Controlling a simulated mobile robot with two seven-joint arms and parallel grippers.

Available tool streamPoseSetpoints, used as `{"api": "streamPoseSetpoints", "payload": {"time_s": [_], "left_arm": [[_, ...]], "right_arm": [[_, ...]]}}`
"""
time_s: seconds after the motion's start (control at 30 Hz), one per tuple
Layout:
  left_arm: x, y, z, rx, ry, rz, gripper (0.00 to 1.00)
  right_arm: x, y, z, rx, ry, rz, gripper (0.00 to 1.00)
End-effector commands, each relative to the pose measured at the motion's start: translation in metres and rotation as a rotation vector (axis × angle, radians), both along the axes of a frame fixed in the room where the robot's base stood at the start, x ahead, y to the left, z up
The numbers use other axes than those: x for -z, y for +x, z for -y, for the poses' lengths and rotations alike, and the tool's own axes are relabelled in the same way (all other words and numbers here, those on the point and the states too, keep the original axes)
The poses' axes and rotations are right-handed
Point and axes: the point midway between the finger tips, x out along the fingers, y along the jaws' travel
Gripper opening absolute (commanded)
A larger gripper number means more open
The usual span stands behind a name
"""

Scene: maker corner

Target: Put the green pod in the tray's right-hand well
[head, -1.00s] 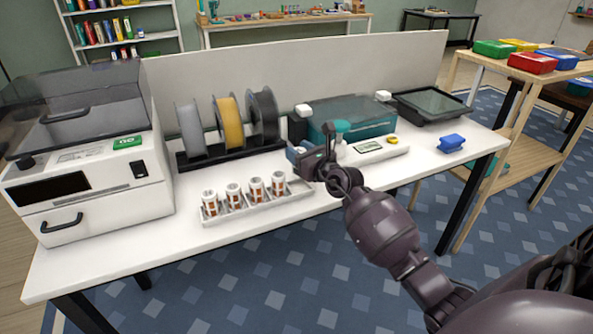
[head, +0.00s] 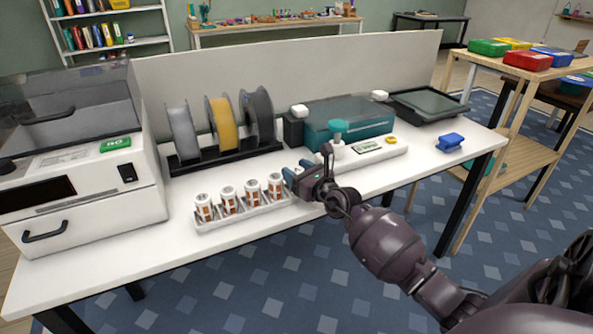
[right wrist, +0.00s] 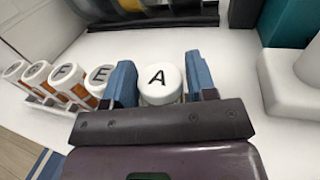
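The white tray (head: 240,217) lies near the table's front edge, holding a row of several white-lidded pods (head: 229,200) with orange-brown labels. My right gripper (head: 297,172) is low at the tray's right end and hides the right-hand well. My left gripper is out of view.
A filament spool rack (head: 225,152) stands behind the tray. A white device with a teal knob (head: 338,128) is just right of my gripper. A printer-like machine (head: 85,190) fills the table's left end. A blue object (head: 450,142) lies at the right end.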

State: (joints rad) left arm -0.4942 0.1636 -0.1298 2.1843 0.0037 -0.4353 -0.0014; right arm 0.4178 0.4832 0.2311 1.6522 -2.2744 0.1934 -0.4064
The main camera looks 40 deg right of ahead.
Motion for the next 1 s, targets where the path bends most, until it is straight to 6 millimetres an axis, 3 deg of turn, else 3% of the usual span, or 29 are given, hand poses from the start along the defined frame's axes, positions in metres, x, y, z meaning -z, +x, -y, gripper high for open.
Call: {"api": "streamPoseSetpoints", "payload": {"time_s": [0.37,1.0], "left_arm": [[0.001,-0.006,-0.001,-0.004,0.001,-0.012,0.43],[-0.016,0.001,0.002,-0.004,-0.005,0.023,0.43]], "right_arm": [[-0.005,-0.005,0.000,0.000,0.000,0.001,0.51],[-0.004,-0.101,0.003,0.001,-0.001,0.000,0.51]]}}
